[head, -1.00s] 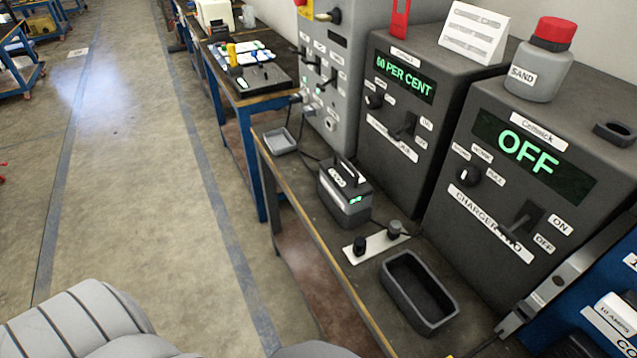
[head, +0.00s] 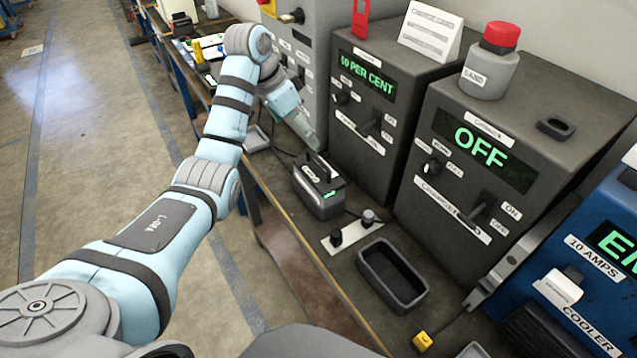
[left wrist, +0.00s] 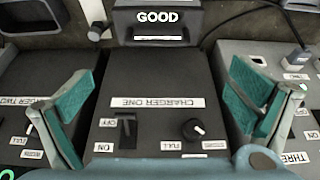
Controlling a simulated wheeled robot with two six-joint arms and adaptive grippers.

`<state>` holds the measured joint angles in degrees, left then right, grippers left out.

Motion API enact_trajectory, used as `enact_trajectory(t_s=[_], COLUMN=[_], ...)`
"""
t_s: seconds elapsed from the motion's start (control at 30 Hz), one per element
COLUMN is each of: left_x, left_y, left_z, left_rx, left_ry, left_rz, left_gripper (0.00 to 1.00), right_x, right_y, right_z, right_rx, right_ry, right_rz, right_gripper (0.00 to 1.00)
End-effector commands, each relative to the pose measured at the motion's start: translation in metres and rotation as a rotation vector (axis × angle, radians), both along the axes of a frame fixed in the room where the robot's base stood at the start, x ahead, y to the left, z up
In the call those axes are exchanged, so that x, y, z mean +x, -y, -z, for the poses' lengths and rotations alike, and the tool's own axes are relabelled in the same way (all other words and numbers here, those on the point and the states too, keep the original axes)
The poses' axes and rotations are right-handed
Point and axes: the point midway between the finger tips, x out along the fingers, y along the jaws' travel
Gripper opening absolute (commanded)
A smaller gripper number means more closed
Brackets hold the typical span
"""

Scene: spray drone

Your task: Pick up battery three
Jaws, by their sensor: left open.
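A dark battery (head: 320,187) with a top handle and small green lights stands upright on the bench in the head view. Its label is too small to read, so I cannot tell whether it is battery three. My left gripper (head: 303,128) is open and empty, beyond the battery and in front of charger one (head: 362,100). In the left wrist view, the spread teal fingers of the gripper (left wrist: 165,78) frame charger one's front (left wrist: 155,85). A dark box marked GOOD (left wrist: 158,28) is at the top there. My right gripper is out of view.
Charger two (head: 480,170) reads OFF. A small yellow object (head: 422,341) is at the front.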

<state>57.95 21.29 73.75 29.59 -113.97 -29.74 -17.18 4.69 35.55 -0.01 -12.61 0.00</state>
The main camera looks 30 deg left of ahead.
Motion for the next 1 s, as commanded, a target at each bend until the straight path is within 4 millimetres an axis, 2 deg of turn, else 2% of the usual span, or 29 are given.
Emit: enact_trajectory(t_s=[0.07,0.3,0.53,0.7,0.8,0.97,1.0], left_x=[0.003,0.022,0.033,0.041,0.044,0.044,0.044], left_y=[0.001,0.013,0.020,0.027,0.028,0.028,0.028], left_z=[-0.004,0.052,0.085,0.117,0.124,0.123,0.123], left_rx=[-0.008,-0.009,-0.007,-0.008,-0.007,-0.006,-0.006], left_ry=[0.001,0.000,0.003,0.004,0.005,0.006,0.006], left_rz=[0.012,0.013,0.012,0.012,0.011,0.011,0.011], left_gripper=[1.00,1.00,1.00,1.00,1.00,1.00,0.95], right_x=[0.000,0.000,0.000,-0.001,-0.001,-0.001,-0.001], right_y=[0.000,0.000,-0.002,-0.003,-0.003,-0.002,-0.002], right_z=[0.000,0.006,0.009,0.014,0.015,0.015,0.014], right_rx=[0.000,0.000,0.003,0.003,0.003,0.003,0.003], right_ry=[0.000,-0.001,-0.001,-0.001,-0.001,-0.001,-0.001], right_rz=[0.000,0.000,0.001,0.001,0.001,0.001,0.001], right_gripper=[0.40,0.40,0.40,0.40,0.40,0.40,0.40])
